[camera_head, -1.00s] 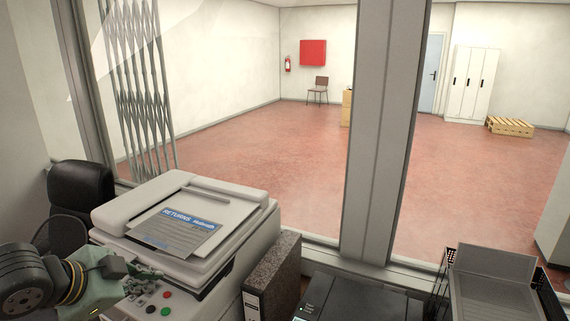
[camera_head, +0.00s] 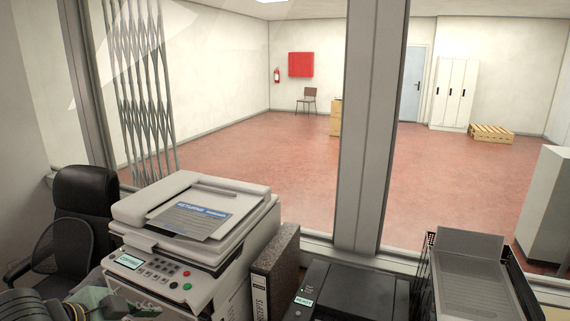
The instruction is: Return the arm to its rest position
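My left arm shows only at the bottom left corner of the head view, low in front of the copier. Its green-grey gripper (camera_head: 140,309) is partly cut off by the lower edge, so I cannot tell whether its fingers are open or shut. I see nothing held in it. It is below the button panel of the white copier (camera_head: 200,194). My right arm and gripper are not in view.
A blue and grey returns sheet (camera_head: 192,219) lies on the copier lid. A speckled binder (camera_head: 276,268), a black printer (camera_head: 345,293) and a grey tray in a black mesh rack (camera_head: 470,275) stand to the right. A black office chair (camera_head: 85,215) is at the left.

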